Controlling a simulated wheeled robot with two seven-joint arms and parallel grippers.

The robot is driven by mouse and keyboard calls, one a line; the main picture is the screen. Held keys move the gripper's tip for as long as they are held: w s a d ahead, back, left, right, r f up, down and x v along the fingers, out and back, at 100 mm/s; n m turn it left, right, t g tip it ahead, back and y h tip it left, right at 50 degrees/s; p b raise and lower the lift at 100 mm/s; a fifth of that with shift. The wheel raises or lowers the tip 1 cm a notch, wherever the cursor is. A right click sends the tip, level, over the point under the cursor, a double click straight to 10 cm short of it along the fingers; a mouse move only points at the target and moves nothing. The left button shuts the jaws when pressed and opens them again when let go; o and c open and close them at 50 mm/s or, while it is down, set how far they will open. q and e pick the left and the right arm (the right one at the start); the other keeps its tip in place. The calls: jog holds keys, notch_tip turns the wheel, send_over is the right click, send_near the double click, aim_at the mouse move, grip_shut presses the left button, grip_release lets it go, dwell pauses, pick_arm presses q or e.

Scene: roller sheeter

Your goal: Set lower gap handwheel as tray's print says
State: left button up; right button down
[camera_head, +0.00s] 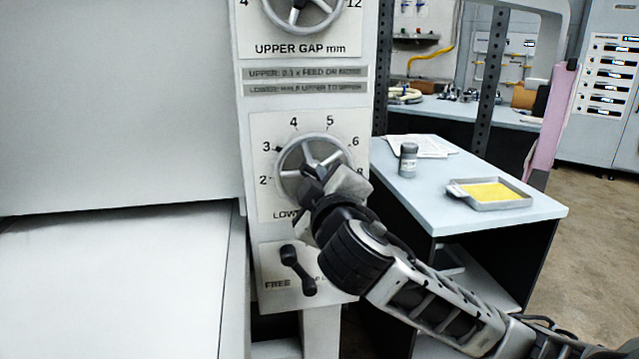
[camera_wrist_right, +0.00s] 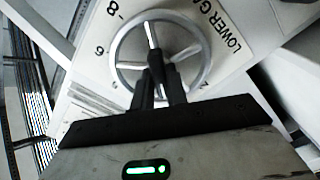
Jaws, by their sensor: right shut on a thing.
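The lower gap handwheel (camera_head: 298,169) is a silver spoked wheel on a white dial plate with numbers from 2 upward, on the machine's front column. A small dark mark shows at its rim near 3. My right gripper (camera_head: 318,174) reaches it from the lower right and covers part of its lower right side and the plate's lettering. In the right wrist view the fingers (camera_wrist_right: 158,86) are shut on a spoke of the handwheel (camera_wrist_right: 133,64). A grey tray (camera_head: 500,205) with a yellow sheet or fill lies on the side table; no print on it is readable. My left gripper is out of view.
The upper gap handwheel (camera_head: 300,14) is above, with two grey text strips (camera_head: 305,73) under its plate. A black lever (camera_head: 298,270) marked FREE is below. The side table (camera_head: 420,190) also holds a grey jar (camera_head: 408,160) and papers (camera_head: 428,146).

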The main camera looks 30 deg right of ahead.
jog(key=shift+m+b, duration=0.45)
jog(key=shift+m, duration=2.85)
jog(key=shift+r, duration=0.1)
jog(key=c, duration=1.4)
grip_release()
